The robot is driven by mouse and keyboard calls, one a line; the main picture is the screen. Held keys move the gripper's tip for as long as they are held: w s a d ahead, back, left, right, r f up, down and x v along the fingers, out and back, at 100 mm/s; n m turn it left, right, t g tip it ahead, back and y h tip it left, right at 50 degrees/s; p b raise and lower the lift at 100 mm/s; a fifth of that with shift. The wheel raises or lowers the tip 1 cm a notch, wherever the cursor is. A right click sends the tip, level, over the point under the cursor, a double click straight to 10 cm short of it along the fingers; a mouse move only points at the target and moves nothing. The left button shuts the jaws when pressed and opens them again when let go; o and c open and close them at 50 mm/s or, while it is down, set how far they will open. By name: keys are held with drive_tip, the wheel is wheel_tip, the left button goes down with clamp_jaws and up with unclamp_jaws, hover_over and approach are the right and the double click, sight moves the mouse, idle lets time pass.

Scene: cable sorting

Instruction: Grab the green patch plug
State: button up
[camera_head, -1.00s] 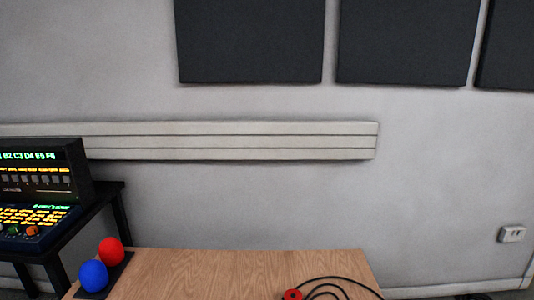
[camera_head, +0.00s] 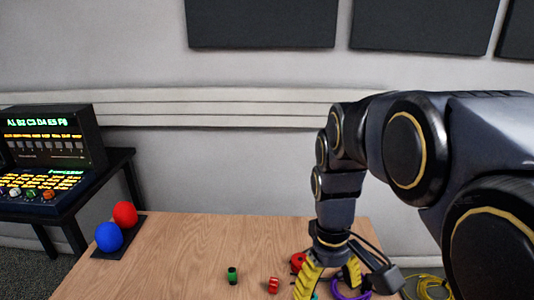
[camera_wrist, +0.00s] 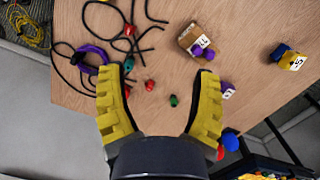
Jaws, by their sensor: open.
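A small green plug (camera_head: 232,275) stands on the wooden table, left of a red plug (camera_head: 273,285). In the wrist view the green plug (camera_wrist: 173,100) shows between my spread fingers, nearer the right one, with the red plug (camera_wrist: 149,86) to its left. A teal piece (camera_wrist: 128,64) also lies by the cables, close to the left fingertip. My gripper (camera_wrist: 157,75) is open and empty, pointing down over the table. In the head view my gripper (camera_head: 331,277) is to the right of both plugs.
Black cables (camera_wrist: 110,45) and a purple loop (camera_wrist: 92,55) crowd the left of the wrist view. A labelled wooden block (camera_wrist: 190,35) and a yellow block (camera_wrist: 291,60) sit elsewhere. Blue (camera_head: 109,237) and red (camera_head: 125,214) balls rest at the table's left. Bare wood (camera_head: 190,245) lies between.

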drive_tip(key=w+a+f+n, duration=0.2)
drive_tip(key=w+a, duration=0.1)
drive_tip(key=w, duration=0.5)
drive_tip(key=n+t, duration=0.1)
drive_tip(key=n, duration=0.8)
hover_over(232, 269)
drive_tip(key=shift+y, duration=0.3)
wheel_tip(232, 269, down, 20)
drive_tip(key=shift+f, duration=0.1)
drive_tip(key=shift+a+f+n, duration=0.3)
drive_tip(key=shift+f+n, duration=0.1)
drive_tip(key=shift+f, duration=0.2)
drive_tip(key=f, duration=0.7)
drive_tip(key=shift+d+f, duration=0.15)
drive_tip(key=shift+d, duration=0.05)
clamp_jaws()
